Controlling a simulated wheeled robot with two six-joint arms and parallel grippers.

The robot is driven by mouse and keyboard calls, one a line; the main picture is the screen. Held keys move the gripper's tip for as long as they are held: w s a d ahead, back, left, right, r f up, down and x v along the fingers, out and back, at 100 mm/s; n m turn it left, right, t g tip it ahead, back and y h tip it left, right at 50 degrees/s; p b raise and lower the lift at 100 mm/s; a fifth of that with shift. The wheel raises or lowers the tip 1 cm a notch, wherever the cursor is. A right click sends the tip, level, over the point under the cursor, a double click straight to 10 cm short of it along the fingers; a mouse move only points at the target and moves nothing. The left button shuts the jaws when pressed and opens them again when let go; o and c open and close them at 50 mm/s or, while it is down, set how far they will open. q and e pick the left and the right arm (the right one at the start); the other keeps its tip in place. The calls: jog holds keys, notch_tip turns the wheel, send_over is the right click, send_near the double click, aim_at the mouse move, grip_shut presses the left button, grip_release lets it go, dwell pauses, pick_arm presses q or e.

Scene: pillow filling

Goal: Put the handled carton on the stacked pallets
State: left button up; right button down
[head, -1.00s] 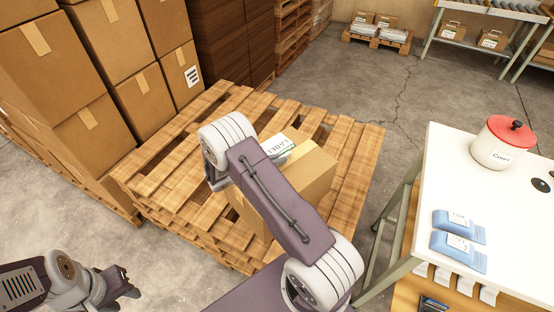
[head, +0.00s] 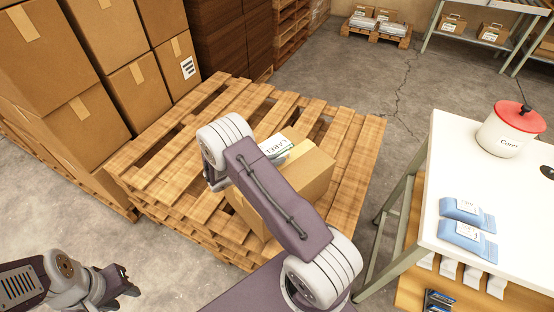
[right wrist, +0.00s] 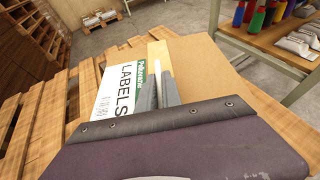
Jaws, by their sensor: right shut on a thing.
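The brown handled carton (head: 308,176) is over the near right part of the stacked pallets (head: 342,150) in the head view. I cannot tell whether it rests on the slats or hangs just above them. A white and green LABELS pack (right wrist: 121,88) shows on the carton's top in the right wrist view. My right gripper (right wrist: 157,90) is shut on the carton's top, at a narrow pale strip between its fingers; my arm hides it in the head view. My left gripper (head: 128,283) is open and empty over the floor at the lower left.
Stacked cardboard boxes (head: 95,110) stand close behind the pallets on the left. A white-topped table (head: 450,165) with a red-lidded pot (head: 505,135) and blue packets (head: 467,225) stands at right. Bare floor lies between table and pallets. A small pallet (head: 376,34) stands far back.

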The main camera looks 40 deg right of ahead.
jog(key=shift+f+b, duration=0.35)
jog(key=shift+b, duration=0.05)
jog(key=c, duration=1.5)
grip_release()
jog(key=shift+o, duration=0.2)
jog(key=shift+a+f, duration=0.1)
jog(key=v, duration=0.9)
